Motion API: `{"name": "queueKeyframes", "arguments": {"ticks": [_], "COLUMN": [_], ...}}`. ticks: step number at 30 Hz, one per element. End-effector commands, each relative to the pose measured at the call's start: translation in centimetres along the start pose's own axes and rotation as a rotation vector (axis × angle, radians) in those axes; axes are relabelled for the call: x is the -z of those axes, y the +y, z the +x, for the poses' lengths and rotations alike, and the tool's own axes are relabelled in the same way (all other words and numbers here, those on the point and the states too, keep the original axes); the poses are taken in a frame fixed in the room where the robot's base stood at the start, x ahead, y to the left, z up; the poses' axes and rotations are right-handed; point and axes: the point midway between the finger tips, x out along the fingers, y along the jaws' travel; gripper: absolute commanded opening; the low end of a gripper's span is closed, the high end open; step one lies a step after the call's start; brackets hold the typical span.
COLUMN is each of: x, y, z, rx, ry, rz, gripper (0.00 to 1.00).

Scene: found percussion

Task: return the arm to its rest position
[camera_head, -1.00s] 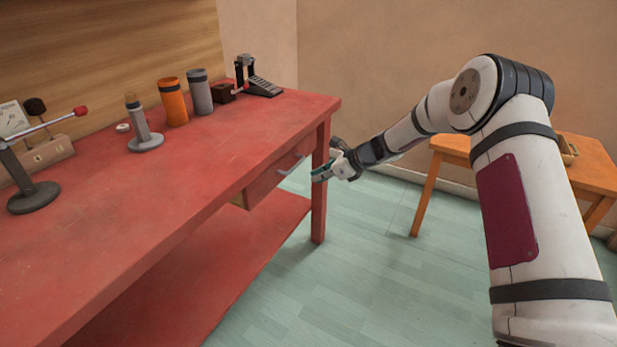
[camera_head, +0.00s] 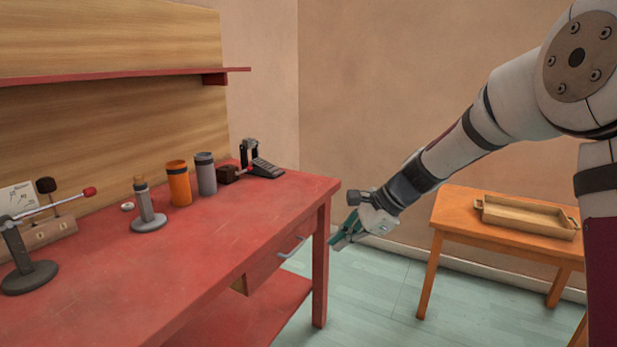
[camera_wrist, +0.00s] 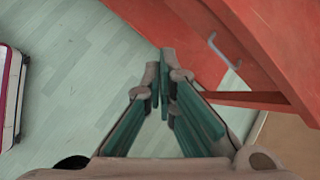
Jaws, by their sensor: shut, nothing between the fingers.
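My gripper (camera_head: 340,240) hangs in free air just right of the red workbench (camera_head: 235,235), near its front right leg, pointing down and to the left. Its green-padded fingers are together with nothing between them. In the wrist view my gripper (camera_wrist: 163,60) is shut over the pale green floor (camera_wrist: 75,70), with the red bench at the upper right. My arm reaches in from the right side of the head view, with its elbow raised high.
The bench drawer handle (camera_head: 291,247) is left of my gripper. An orange side table (camera_head: 460,208) with a wooden tray (camera_head: 525,229) stands at the right. An orange cylinder (camera_head: 179,185), a grey cylinder (camera_head: 206,175) and a pedal (camera_head: 262,166) stand on the bench. Open floor lies between the tables.

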Motion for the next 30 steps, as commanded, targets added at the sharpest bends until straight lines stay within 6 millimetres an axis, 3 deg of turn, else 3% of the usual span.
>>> {"name": "queueKeyframes", "arguments": {"ticks": [1,6,13,24,30], "x": [-1.3,-4.4,-7.0,-7.6,-6.8], "y": [1.3,6.7,14.9,28.9,34.3], "z": [-1.7,-6.3,-11.9,-18.5,-20.1], "rx": [-0.018,-0.103,-0.229,-0.45,-0.542], "ry": [0.022,0.09,0.175,0.28,0.307], "rz": [-0.077,-0.332,-0.646,-1.068,-1.207], "gripper": [0.0,0.0,0.0,0.0,0.0]}}
